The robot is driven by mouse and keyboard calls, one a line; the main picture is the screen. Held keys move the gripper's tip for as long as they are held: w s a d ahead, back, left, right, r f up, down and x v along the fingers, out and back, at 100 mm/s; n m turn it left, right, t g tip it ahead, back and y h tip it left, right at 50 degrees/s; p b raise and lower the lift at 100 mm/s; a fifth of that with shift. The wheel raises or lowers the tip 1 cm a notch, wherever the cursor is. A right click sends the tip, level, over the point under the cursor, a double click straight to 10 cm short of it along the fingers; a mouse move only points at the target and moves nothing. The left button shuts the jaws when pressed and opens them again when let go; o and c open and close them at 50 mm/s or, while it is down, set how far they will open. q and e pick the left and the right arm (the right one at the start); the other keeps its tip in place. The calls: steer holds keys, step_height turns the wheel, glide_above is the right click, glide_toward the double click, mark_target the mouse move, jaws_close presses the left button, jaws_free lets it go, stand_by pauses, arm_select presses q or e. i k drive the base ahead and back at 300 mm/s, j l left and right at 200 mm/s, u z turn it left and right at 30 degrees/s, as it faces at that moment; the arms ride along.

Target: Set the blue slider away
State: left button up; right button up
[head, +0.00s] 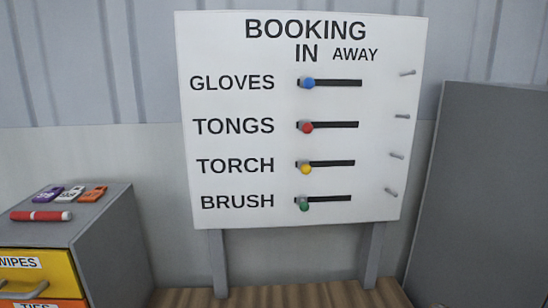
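The blue slider (308,83) sits near the left end of its dark slot (340,82) in the GLOVES row, under the word IN. The slot runs right toward the word AWAY. It is the top row of a white board (235,150) titled BOOKING. Neither of my grippers shows in the head view.
Red (307,127), yellow (306,168) and green (304,206) sliders sit at their slots' left ends below. Several pegs (403,116) stick out at the board's right. A drawer cabinet (110,215) stands left, a grey panel (490,190) right.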

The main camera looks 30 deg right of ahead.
mark_target(307, 83)
steer(key=z, duration=1.2)
